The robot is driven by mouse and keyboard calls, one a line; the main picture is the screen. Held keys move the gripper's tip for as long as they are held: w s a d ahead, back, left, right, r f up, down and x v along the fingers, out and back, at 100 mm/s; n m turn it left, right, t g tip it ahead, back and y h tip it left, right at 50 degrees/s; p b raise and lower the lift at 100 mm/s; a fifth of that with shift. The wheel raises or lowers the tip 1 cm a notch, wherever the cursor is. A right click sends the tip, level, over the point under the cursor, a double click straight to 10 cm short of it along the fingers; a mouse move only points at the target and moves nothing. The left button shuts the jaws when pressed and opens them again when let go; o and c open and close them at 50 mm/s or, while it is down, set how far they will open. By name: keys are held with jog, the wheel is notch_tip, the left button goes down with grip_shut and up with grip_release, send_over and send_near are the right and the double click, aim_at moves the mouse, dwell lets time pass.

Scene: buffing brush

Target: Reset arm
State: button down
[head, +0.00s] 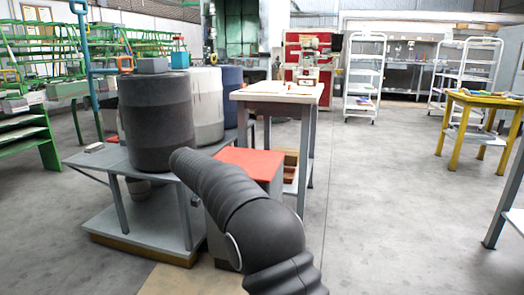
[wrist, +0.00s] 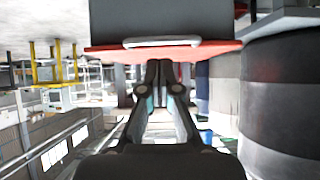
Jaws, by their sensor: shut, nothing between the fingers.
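My gripper (wrist: 159,72) shows in the wrist view, where the scene appears upside down. Its two dark fingers meet at the tips and hold nothing. The fingertips appear just beside the red top (wrist: 215,50) of a dark grey cabinet; I cannot tell whether they touch it. In the head view my dark ribbed arm reaches up from the lower middle, in front of the red-topped cabinet (head: 262,160). My gripper itself does not show there.
A grey cart (head: 85,160) carries a dark barrel (head: 157,125), a white barrel (head: 206,105) and a blue one. A pale-topped workbench (head: 278,91) stands behind the cabinet. A yellow table (head: 487,101) and white shelves (head: 364,75) stand further right. The floor at right centre is clear.

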jog(key=x, duration=0.8)
jog(key=shift+f, duration=0.35)
jog(key=shift+d, duration=0.1)
